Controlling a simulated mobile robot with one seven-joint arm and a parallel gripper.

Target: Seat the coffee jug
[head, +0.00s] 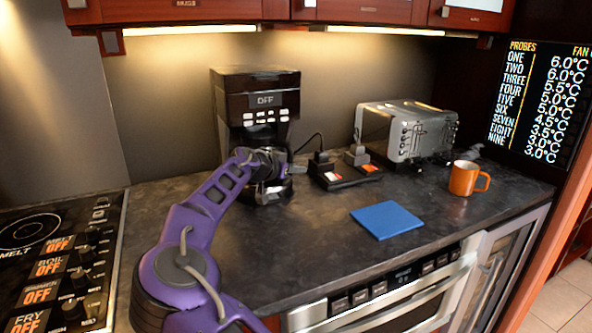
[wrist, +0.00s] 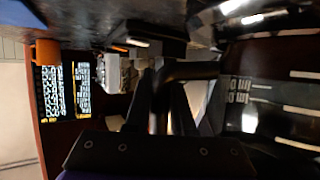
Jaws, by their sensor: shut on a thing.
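The coffee machine (head: 257,98) stands at the back of the dark counter, with "OFF" on its display. The coffee jug (head: 272,191) is dark and shiny, low at the machine's front, partly hidden by my gripper (head: 270,165). In the wrist view, which is turned on its side, my gripper (wrist: 172,100) is shut on the dark jug handle (wrist: 192,70). The jug body (wrist: 238,95), with pale markings, fills the right side there. I cannot tell whether the jug's base rests flat or how deep it sits in the machine.
A blue mat (head: 387,220) and an orange mug (head: 466,179) lie further right. A stove (head: 55,260) is at left. The counter's front middle is clear.

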